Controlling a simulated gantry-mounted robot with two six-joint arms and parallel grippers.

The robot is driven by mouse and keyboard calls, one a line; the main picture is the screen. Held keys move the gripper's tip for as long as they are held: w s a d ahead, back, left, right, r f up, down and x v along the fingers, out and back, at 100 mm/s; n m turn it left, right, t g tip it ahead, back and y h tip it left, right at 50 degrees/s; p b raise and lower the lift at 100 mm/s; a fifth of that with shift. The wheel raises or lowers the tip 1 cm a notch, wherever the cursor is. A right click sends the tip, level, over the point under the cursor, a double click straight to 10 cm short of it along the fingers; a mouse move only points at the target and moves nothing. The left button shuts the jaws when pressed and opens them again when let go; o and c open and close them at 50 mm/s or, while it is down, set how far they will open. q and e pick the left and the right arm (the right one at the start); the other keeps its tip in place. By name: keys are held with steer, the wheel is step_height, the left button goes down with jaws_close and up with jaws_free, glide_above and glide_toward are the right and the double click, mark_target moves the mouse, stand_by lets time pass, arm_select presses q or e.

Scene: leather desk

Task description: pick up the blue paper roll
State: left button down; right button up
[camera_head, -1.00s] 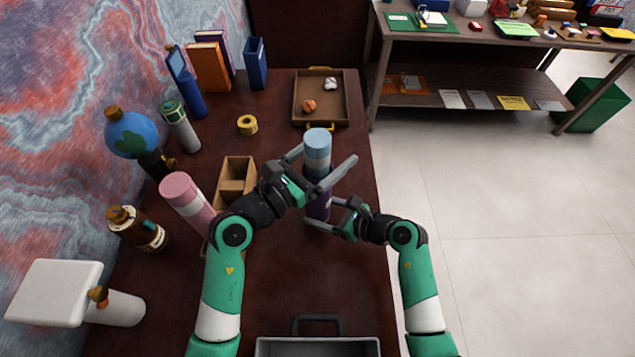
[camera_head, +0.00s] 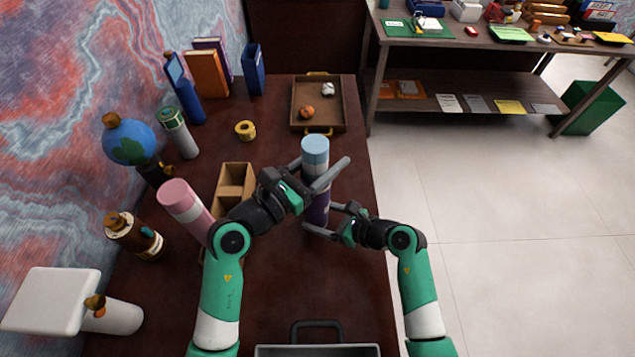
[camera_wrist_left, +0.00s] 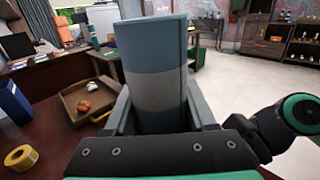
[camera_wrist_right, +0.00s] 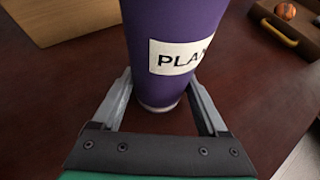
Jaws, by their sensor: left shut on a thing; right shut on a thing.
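The blue paper roll (camera_head: 315,153), light blue with a grey band, stands upright near the right side of the desk. It also fills the middle of the left wrist view (camera_wrist_left: 152,60). My left gripper (camera_head: 317,178) has its fingers on either side of the roll and is shut on it. A purple cylinder (camera_head: 318,212) shows directly below the blue roll; whether they are joined is hidden by the left fingers. In the right wrist view the purple cylinder (camera_wrist_right: 172,30) has a white label reading "PLAN". My right gripper (camera_head: 326,219) is shut on its lower part.
A brown tray (camera_head: 294,118) with two small items lies behind. A yellow tape roll (camera_head: 245,130), a wooden box (camera_head: 235,177) and a pink cylinder (camera_head: 182,203) are to the left. Bottles and books line the wall side. A metal tray (camera_head: 318,350) is at the front.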

steer(key=o, duration=0.9)
arm_select(q)
step_height(320, 180, up, 28)
arm_select(e)
steer(key=v, duration=1.2)
steer(key=shift+s, duration=0.1)
